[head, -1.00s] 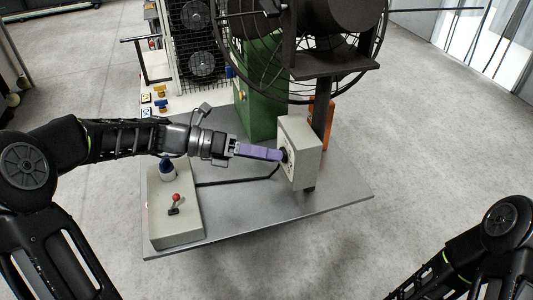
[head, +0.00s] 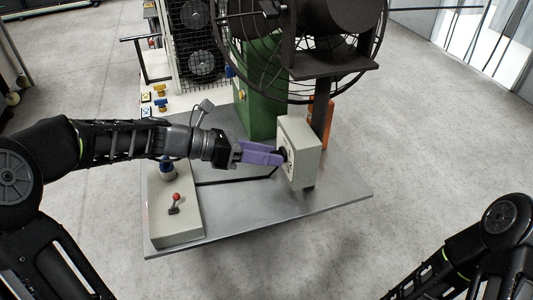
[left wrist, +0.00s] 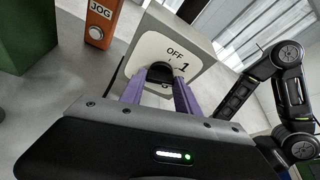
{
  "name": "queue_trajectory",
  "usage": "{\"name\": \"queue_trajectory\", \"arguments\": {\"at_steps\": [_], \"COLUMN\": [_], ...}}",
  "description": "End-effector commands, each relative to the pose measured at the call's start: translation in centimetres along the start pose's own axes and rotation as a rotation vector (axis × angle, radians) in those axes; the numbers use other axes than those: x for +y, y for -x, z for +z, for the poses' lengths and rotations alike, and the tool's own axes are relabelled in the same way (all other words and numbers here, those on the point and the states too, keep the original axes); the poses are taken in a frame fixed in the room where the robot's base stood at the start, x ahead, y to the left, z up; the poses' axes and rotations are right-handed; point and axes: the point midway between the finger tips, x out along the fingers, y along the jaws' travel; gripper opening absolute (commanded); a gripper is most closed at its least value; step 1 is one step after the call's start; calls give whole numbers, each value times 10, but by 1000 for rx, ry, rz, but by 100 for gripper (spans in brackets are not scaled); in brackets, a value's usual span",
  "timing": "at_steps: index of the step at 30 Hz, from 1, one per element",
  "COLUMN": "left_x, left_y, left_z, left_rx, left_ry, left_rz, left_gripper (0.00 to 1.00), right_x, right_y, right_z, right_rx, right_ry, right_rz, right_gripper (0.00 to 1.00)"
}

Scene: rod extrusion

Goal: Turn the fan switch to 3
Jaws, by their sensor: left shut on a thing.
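The fan switch is a dark knob (left wrist: 162,74) on the face of a pale grey box (head: 304,152) at the right of the metal table. In the left wrist view the box's white plate reads "OFF" at the top and "1" to the right; the other marks are mostly hidden. My left gripper (head: 281,156) reaches in from the left, its purple fingers shut on the knob. In the left wrist view the fingers (left wrist: 160,85) sit on either side of it. The large black caged fan (head: 300,50) stands behind the box. My right gripper is out of view.
A grey control box (head: 175,222) with a red-tipped lever and a blue button stands at the table's left, under my left arm. A green housing (head: 257,100) and an orange box (head: 322,125) stand behind the switch box. The table's front right is clear.

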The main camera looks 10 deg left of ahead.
Motion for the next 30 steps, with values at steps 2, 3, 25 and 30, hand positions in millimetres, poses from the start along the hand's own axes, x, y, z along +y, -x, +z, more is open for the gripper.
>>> {"name": "queue_trajectory", "arguments": {"at_steps": [2,3,25,30], "left_x": [0,-1,-4,-5], "left_y": [-1,-1,-5,-4], "left_z": [-2,-3,-11,-11], "left_rx": [1,0,-2,-3], "left_ry": [-70,-106,-746,-873], "left_rz": [29,44,309,362], "left_gripper": [0,0,0,0], "right_x": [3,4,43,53], "right_y": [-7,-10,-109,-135], "right_z": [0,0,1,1], "right_rx": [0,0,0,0], "right_ry": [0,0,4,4], "right_rz": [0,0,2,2], "right_gripper": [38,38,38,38]}}
